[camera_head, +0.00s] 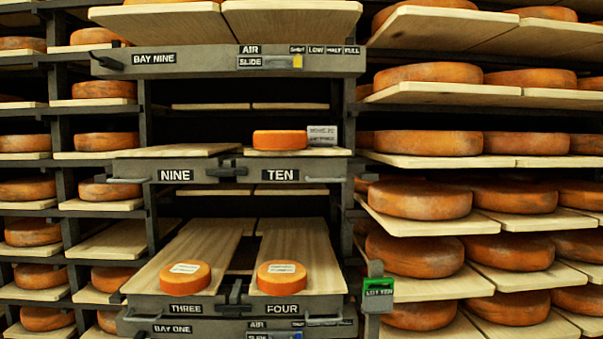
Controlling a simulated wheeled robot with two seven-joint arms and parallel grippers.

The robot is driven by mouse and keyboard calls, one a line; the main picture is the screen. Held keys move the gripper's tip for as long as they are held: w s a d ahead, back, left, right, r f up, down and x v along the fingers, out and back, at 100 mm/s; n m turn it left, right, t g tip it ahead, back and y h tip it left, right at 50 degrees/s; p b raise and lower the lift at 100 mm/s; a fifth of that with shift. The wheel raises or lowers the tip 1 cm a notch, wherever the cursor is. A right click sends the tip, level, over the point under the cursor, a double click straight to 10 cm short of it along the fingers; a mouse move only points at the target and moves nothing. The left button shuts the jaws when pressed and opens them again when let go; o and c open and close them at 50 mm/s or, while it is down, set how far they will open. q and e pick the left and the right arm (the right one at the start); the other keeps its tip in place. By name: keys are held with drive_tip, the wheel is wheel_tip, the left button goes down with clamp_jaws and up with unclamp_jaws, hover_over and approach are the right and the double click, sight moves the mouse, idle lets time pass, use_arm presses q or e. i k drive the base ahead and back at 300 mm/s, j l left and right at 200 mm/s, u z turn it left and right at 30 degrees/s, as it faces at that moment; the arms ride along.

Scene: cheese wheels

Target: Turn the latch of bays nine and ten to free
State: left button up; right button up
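The latch of bays nine and ten (227,171) is a small dark handle on the grey front rail, between the NINE label (175,175) and the TEN label (280,175). It appears to lie level, across the joint of the two bays. Its exact setting is too small to tell. Bay nine's board (185,151) is bare. Bay ten's board (327,152) carries one small orange cheese wheel (279,140) with a grey sign (322,134) beside it. Neither of my grippers shows in the head view.
Below, bays THREE and FOUR are pulled forward, each with a labelled cheese (185,278) on its board. Another dark latch (234,297) sits between them. A BAY NINE slide panel (228,62) hangs above. A green LOTTEN box (379,290) stands at lower right. Loaded racks flank both sides.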

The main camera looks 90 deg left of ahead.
sight(210, 172)
drive_tip(key=u, duration=1.9)
